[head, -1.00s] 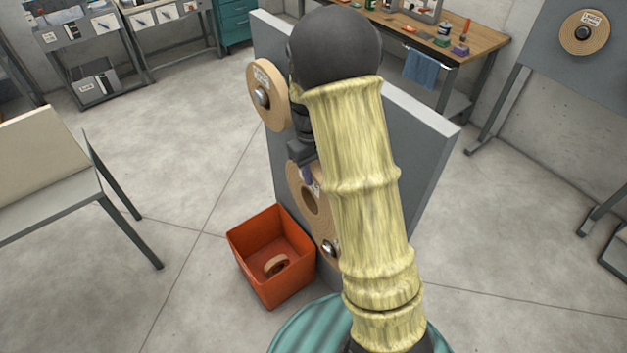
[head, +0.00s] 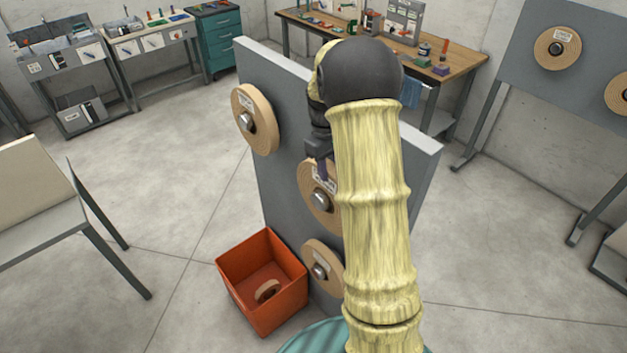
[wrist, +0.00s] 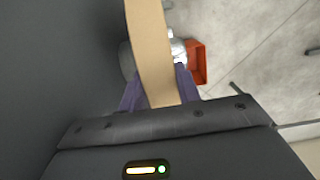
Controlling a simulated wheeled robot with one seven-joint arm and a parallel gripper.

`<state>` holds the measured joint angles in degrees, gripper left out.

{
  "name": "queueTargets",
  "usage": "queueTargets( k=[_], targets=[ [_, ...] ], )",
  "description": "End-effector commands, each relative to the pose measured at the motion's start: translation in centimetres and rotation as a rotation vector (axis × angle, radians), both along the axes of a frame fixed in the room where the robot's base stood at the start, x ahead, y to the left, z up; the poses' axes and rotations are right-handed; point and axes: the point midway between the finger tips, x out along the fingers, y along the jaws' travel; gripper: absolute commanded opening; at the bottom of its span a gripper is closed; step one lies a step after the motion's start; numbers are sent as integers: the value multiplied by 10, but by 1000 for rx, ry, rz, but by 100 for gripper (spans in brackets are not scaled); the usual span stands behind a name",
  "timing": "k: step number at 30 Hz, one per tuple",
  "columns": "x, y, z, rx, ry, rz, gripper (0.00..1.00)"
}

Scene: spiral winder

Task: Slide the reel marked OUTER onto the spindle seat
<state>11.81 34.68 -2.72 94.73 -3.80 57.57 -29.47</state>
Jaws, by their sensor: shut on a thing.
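My gripper (head: 318,168) is shut on the rim of the middle tan reel (head: 309,193), which carries a white label too small to read. A silver spindle end (head: 320,201) shows in the middle of this reel. In the wrist view the fingers (wrist: 158,88) pinch the reel (wrist: 148,45), seen edge-on. Grey metal shows on the panel side of it and a silver end (wrist: 178,48) on the other. A gap remains between reel and panel there; how far it is along the spindle I cannot tell. My arm hides the reel's right part.
The grey panel (head: 270,70) also bears an upper-left reel (head: 262,128) and a lower reel (head: 318,252). An orange bin (head: 240,295) with a small ring stands at the panel's foot. A bench is at left; floor between is clear. More reels hang on a right-hand board (head: 515,85).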

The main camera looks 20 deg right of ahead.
Motion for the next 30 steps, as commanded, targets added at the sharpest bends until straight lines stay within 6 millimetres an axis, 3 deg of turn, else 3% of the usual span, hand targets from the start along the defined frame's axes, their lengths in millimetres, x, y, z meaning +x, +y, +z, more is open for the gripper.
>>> queueTargets(
  k=[5,17,30],
  targets=[
    [3,-9,-2,-3,2,2,0],
    [1,-8,-5,1,9,3,0],
    [-7,23,-8,11,16,13,0]
  ],
)
